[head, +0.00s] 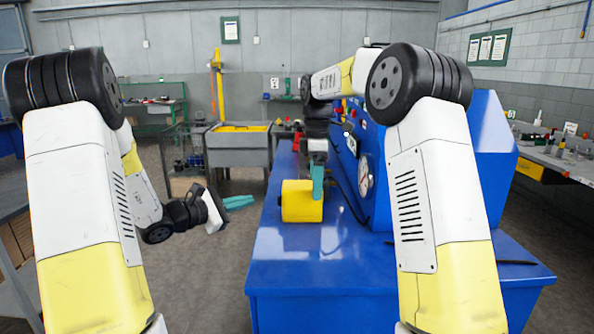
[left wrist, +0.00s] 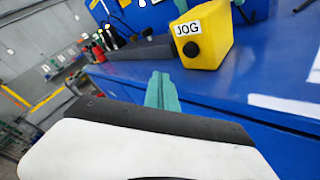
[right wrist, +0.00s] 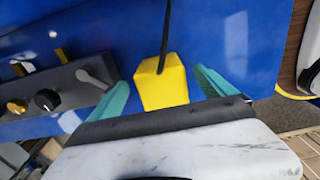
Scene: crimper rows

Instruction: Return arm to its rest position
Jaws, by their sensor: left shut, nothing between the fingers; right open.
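My left gripper (head: 238,202) hangs over open floor to the left of the blue bench, with its teal fingers together and empty. Its closed fingertips show in the left wrist view (left wrist: 162,82), apart from the bench. My right gripper (head: 318,180) is over the bench beside a yellow box (head: 298,203). In the right wrist view its teal fingers are spread apart, with the yellow box (right wrist: 162,85) showing between them. I cannot tell whether they touch it. The left wrist view shows a JOG label on the box (left wrist: 195,38).
The blue bench (head: 300,272) has a clear front top. A blue machine with a round gauge (head: 366,174) rises at its right. A dark panel with knobs (right wrist: 65,90) lies near the right gripper. A grey cart (head: 238,150) stands behind. Floor left of the bench is clear.

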